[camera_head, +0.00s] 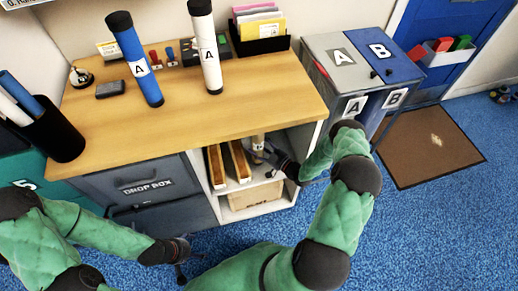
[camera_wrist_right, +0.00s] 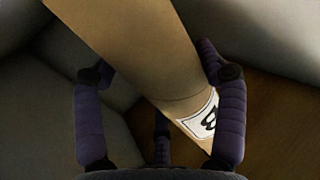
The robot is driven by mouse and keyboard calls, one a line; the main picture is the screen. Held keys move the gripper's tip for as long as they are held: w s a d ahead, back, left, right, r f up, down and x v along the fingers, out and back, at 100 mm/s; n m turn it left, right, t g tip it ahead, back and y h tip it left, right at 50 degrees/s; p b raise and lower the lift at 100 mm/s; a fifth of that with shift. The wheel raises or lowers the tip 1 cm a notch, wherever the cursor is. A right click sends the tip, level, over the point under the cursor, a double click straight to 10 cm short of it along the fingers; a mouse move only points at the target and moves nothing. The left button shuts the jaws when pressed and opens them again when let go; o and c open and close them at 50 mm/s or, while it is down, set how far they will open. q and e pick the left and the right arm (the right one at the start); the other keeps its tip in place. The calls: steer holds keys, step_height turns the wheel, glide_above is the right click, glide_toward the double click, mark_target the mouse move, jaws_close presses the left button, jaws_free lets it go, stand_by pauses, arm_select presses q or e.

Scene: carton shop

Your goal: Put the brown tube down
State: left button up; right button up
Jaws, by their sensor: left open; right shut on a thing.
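The brown tube (camera_wrist_right: 130,45) fills the middle of the right wrist view, running slanted between the fingers, with a white B label near its lower end. In the head view a short part of the tube (camera_head: 257,143) shows upright in the open shelf under the table top. My right gripper (camera_wrist_right: 156,62) is shut on it, reaching into the shelf from the right; it also shows in the head view (camera_head: 272,153). I cannot tell whether the tube touches the shelf board. My left gripper (camera_head: 182,258) is open and empty, low in front of the drop box.
Brown dividers (camera_head: 238,161) stand left of the tube in the shelf, with a carton (camera_head: 256,196) below. A blue tube (camera_head: 135,60) and a white tube (camera_head: 207,50) stand on the table (camera_head: 180,115). Bins A and B (camera_head: 344,57) stand to the right.

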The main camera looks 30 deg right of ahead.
steer(key=shift+w+f+b, duration=0.25)
steer(key=shift+f+b, duration=0.15)
steer(key=shift+f, duration=0.4)
steer(key=shift+r, duration=0.1)
steer(key=o, duration=1.2)
steer(key=shift+c, duration=0.2)
